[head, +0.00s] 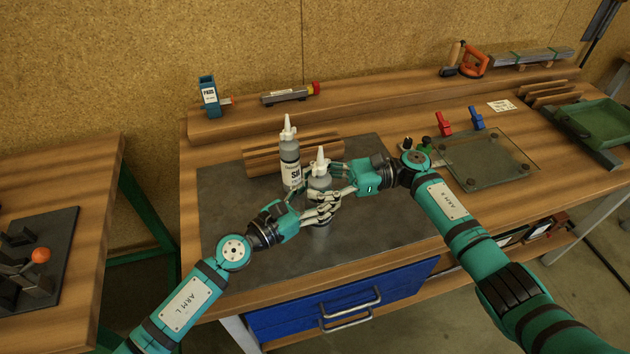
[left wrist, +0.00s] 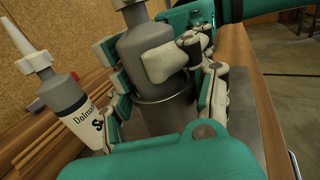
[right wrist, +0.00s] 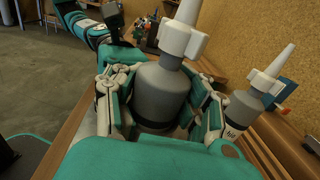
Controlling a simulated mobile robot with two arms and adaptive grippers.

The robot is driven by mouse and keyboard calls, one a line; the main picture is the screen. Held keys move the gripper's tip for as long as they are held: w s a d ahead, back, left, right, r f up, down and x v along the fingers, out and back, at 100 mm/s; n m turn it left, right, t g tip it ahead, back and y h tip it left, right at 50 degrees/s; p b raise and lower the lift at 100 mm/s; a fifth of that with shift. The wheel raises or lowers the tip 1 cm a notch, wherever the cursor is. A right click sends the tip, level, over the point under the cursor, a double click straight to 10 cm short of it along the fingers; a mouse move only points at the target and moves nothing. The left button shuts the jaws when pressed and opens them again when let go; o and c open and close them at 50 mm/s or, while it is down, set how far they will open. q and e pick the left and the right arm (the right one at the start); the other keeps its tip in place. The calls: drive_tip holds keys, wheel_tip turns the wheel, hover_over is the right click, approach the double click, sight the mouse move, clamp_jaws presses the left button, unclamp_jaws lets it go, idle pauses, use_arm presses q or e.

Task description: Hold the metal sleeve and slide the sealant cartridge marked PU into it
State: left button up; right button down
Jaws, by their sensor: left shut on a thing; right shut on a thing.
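The metal sleeve (left wrist: 165,118) stands upright between the fingers of my left gripper (head: 318,212), which is shut on it. The sleeve is mostly hidden by fingers in the head view. A grey sealant cartridge (head: 320,181) with a white nozzle is upright over the sleeve. My right gripper (head: 340,186) is shut around its upper body, which also shows in the right wrist view (right wrist: 162,92). In the left wrist view the cartridge's lower body passes behind the sleeve's rim and looks to be inside it; how deep is hidden. No PU marking is readable.
A second cartridge marked with S-lettering (head: 290,165) stands close to the left, before a ribbed wooden rack (head: 262,160). A glass pane (head: 487,160) with red and blue clamps lies at right. The dark mat (head: 230,235) is clear at front left.

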drive_tip(key=shift+f, duration=0.1)
drive_tip(key=shift+r, duration=6)
drive_tip(key=shift+f, duration=0.4)
drive_tip(key=shift+r, duration=0.35)
drive_tip(key=shift+a, duration=0.3)
drive_tip(key=shift+s+a+n+g, duration=0.15)
drive_tip(key=shift+a+n+g, duration=0.15)
drive_tip(key=shift+g, duration=0.1)
drive_tip(key=shift+f, duration=0.45)
